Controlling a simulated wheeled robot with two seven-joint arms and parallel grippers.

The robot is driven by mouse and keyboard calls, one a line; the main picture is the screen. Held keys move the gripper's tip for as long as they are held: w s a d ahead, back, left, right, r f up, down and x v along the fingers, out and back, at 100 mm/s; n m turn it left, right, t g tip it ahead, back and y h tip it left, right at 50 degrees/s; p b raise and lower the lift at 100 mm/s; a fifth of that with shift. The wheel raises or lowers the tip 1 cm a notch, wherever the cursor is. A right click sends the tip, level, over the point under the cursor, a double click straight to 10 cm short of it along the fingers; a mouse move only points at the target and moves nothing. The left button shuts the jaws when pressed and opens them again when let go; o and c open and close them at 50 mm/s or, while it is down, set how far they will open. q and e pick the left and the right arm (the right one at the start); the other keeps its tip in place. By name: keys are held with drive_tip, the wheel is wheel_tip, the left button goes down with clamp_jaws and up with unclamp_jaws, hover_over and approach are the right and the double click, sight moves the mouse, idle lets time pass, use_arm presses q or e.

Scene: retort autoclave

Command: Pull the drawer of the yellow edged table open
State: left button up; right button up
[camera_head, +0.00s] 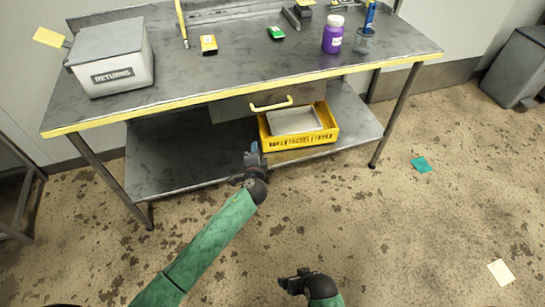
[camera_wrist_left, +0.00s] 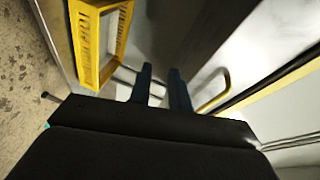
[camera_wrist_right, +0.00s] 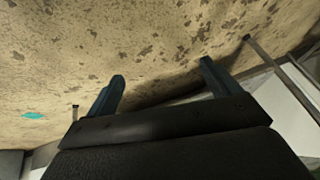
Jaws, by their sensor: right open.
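The yellow edged table (camera_head: 200,92) has a grey drawer (camera_head: 232,108) under its front edge, which looks shut. A yellow bar handle (camera_head: 271,106) sits on the drawer front. My left gripper (camera_head: 253,148) is in front of and below the handle, apart from it. In the left wrist view its fingers (camera_wrist_left: 161,78) are parted by a narrow gap with nothing between them, and the handle (camera_wrist_left: 213,92) shows to their right. My right gripper (camera_head: 288,280) is low over the floor, away from the table. In the right wrist view its fingers (camera_wrist_right: 160,85) are wide apart and empty.
A yellow crate (camera_head: 300,140) with a grey thing inside stands on the lower shelf (camera_head: 170,165), below the drawer. A returns bin (camera_head: 112,58), a purple bottle (camera_head: 333,38) and small items stand on top. A teal scrap (camera_head: 421,165) lies on open floor.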

sight(273, 107)
use_arm(q)
drive_tip(key=w+d+r+m+t+h+b, duration=0.1)
drive_tip(key=d+r+m+t, duration=0.15)
drive_tip(key=r, duration=0.25)
drive_tip(key=w+d+r+m+t+h+b, duration=0.1)
drive_tip(key=d+r+m+b, duration=0.15)
drive_tip(key=r, duration=0.25)
drive_tip(key=shift+n+t, duration=0.25)
drive_tip(key=shift+n, duration=0.15)
drive_tip(key=shift+w+d+r+p, duration=0.25)
drive_tip(key=shift+w+r+p, duration=0.15)
drive_tip(key=shift+w, duration=0.95)
drive_tip(key=shift+w+d+r+p, duration=0.25)
drive_tip(key=shift+w+r+p, duration=0.1)
drive_tip(key=shift+w, duration=0.95)
drive_tip(key=shift+w+d+r+p, duration=0.25)
drive_tip(key=shift+w+r+p, duration=0.15)
drive_tip(key=shift+w, duration=0.95)
use_arm(e)
wheel_tip(273, 107, up, 11)
drive_tip(key=shift+s+a+y, duration=0.25)
drive_tip(key=shift+a+y, duration=0.15)
drive_tip(key=shift+a, duration=0.05)
drive_tip(key=shift+f, duration=0.1)
use_arm(q)
clamp_jaws()
use_arm(e)
drive_tip(key=shift+f, duration=0.15)
